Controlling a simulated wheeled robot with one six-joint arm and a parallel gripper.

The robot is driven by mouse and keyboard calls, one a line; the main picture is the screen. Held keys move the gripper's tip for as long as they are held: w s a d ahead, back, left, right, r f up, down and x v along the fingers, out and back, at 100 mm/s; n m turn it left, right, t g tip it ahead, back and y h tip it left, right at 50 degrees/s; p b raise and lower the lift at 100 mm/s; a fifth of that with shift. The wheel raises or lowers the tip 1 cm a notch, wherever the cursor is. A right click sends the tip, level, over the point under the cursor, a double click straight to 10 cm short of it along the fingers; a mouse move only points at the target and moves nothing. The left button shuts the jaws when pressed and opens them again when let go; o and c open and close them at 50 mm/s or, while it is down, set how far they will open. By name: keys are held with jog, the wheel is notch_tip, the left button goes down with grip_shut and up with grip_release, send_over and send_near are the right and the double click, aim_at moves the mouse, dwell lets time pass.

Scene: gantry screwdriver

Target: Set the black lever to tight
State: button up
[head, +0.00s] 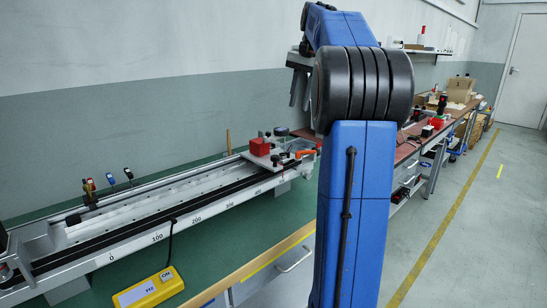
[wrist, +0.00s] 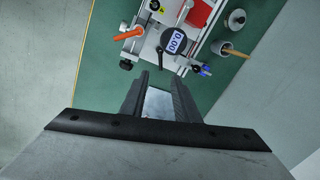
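The carriage (head: 262,160) sits at the far end of the long rail, with a red block (head: 260,146) and an orange handle (head: 305,153). In the wrist view the orange handle (wrist: 130,33) and a round gauge reading 0.00 (wrist: 174,39) show near the top. Small black parts sit around the carriage, but I cannot tell surely which one is the black lever or how it is set. My gripper (wrist: 156,80) is open, its two dark fingers apart, below the gauge in the picture.
The rail (head: 190,190) with a number scale runs along the green bench top (head: 230,240). A yellow switch box (head: 150,290) lies at the front. Small coloured tools (head: 110,179) stand behind the rail. A wall (head: 120,120) closes the back.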

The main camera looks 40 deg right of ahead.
jog(key=s+a+f, duration=0.3)
jog(key=s+a, duration=0.1)
jog(key=a, duration=0.3)
jog(key=s+a+f+n+h, duration=0.1)
jog(key=s+a+f, duration=0.3)
jog(key=a, duration=0.3)
jog(key=s+a+f+t, duration=0.1)
jog(key=s+a+f, duration=0.2)
jog(key=s+a, duration=0.2)
jog(key=shift+s+a+f+n+h, duration=0.2)
jog(key=shift+s+a+n+h, duration=0.15)
jog(key=shift+a, duration=1.05)
